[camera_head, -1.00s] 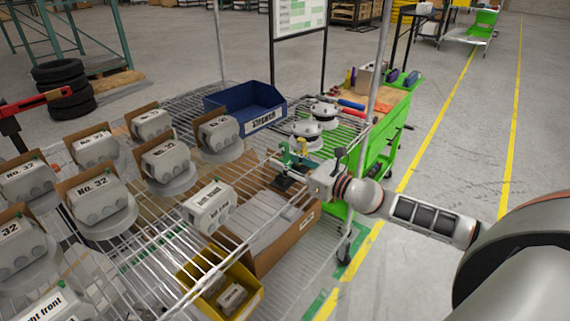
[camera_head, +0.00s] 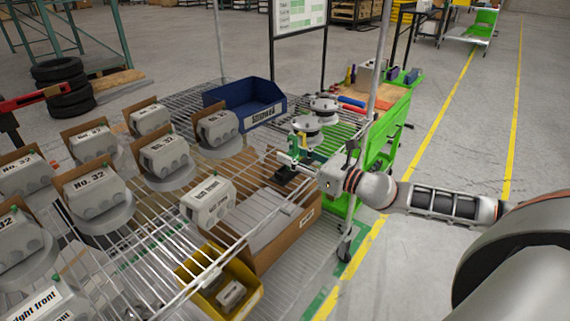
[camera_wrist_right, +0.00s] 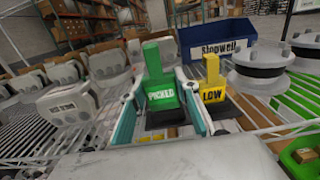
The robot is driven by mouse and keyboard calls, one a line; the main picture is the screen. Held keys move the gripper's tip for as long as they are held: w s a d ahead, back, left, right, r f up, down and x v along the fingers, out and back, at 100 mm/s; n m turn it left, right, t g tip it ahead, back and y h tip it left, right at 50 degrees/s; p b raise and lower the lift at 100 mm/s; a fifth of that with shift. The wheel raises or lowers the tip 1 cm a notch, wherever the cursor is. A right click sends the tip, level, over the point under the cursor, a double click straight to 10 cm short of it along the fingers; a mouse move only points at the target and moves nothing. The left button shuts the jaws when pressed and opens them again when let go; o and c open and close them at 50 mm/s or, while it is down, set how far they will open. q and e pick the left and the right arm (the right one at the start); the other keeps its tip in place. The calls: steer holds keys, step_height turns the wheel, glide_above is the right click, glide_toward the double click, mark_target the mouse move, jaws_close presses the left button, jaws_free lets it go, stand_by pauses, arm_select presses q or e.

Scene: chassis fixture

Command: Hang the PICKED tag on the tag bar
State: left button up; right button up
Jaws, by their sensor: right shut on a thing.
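The green PICKED tag (camera_wrist_right: 160,90) stands upright between the two fingers of my right gripper (camera_wrist_right: 157,82) in the right wrist view. The gripper is shut on it. A yellow LOW tag (camera_wrist_right: 212,96) stands just right of it, outside the fingers. In the head view my right gripper (camera_head: 306,168) is over the right part of the wire shelf, with the green tag (camera_head: 294,146) at its fingers. A black base (camera_head: 285,174) shows below the tags. I cannot make out the tag bar with certainty. My left gripper is not in view.
The wire shelf (camera_head: 150,262) holds several grey No. 32 housings (camera_head: 165,157) on the left. A blue bin (camera_head: 245,104) and round grey parts (camera_head: 308,128) stand behind the gripper. A cardboard box (camera_head: 285,238) and yellow bin (camera_head: 246,302) are nearer.

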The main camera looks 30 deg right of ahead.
mark_target(295, 156)
steer(key=b+v, duration=0.2)
steer(key=v, duration=0.2)
steer(key=shift+d+f+b, duration=0.1)
steer(key=shift+f+b, duration=0.2)
steer(key=shift+b, duration=0.1)
steer(key=shift+s+d+r+b, duration=0.15)
steer(key=shift+s+b, duration=0.25)
steer(key=shift+s, duration=0.2)
steer(key=shift+r, duration=0.2)
steer(key=shift+s, duration=0.1)
